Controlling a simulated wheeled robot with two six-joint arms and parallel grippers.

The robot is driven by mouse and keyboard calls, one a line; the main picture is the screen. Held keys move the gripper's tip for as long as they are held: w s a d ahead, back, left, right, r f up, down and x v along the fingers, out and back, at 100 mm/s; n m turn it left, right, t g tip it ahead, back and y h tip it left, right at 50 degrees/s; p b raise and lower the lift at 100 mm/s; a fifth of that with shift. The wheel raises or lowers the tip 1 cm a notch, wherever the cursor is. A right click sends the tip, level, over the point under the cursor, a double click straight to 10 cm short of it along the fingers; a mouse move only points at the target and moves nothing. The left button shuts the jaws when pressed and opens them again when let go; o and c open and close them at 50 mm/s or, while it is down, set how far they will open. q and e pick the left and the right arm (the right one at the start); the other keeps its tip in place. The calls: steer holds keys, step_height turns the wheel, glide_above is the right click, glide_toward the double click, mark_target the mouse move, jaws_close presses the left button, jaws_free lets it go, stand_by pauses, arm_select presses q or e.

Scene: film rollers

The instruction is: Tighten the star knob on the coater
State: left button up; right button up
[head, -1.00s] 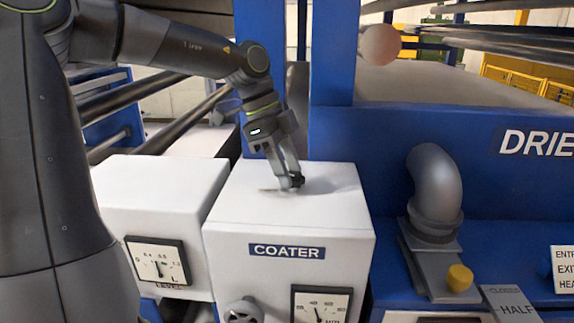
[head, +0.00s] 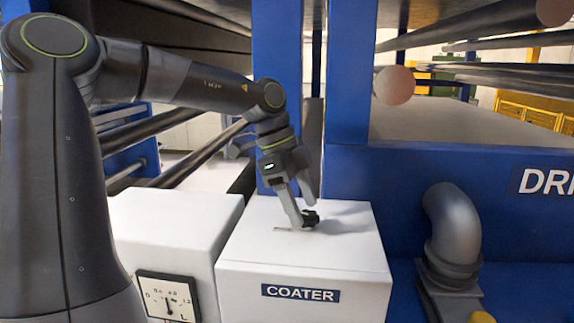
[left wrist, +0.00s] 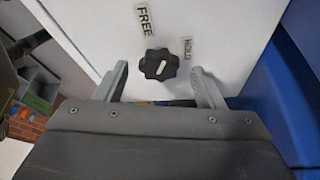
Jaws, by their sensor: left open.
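The star knob (left wrist: 158,64) is black with several lobes and a pale mark on it, in the left wrist view. It stands on the white top of the coater box (head: 345,235). The labels FREE (left wrist: 145,20) and HOLD (left wrist: 187,48) lie beside it. In the head view the knob (head: 311,218) shows at the fingertips. My left gripper (left wrist: 163,76) is open, its two fingers apart on either side of the knob, with visible gaps. It also shows in the head view (head: 302,214), reaching down to the box top. My right gripper is in neither view.
A second white box with a gauge (head: 168,297) stands left of the coater. The blue drier (head: 450,165) with a grey bent pipe (head: 453,220) stands at the right. A blue post (head: 350,70) rises behind the coater, with long rollers (head: 170,125) at the left.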

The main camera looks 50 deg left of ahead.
arm_select(q)
steer(key=b+v, duration=0.2)
steer(key=v, duration=1.4)
steer(key=shift+a+r, duration=0.2)
steer(key=shift+r, duration=0.1)
steer(key=shift+f, duration=0.1)
